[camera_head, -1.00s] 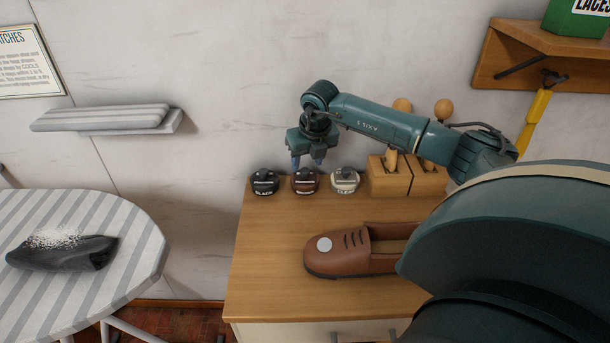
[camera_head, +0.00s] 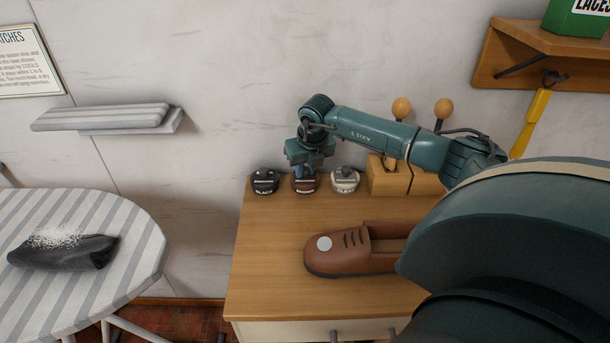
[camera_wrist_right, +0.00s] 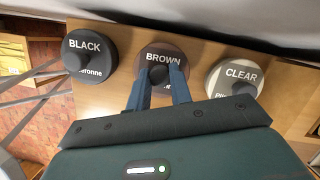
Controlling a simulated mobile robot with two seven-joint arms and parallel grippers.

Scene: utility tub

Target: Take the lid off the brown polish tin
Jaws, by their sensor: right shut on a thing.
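The brown polish tin (camera_head: 305,185) stands at the back of the wooden cabinet top, between the black and clear tins. In the right wrist view its lid (camera_wrist_right: 163,52) reads "BROWN" and is seated on the tin, with a dark knob (camera_wrist_right: 159,76) in the middle. My right gripper (camera_head: 306,169) reaches down over this tin from above. Its two blue fingers (camera_wrist_right: 160,82) are shut on the lid's knob, one on each side. The gripper hides part of the lid in the head view. My left gripper is not in view.
The black tin (camera_head: 265,182) and clear tin (camera_head: 345,181) stand close on either side. A wooden brush box (camera_head: 385,182) is to the right. A brown shoe (camera_head: 340,256) lies in front; the cabinet top (camera_head: 265,260) at front left is bare.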

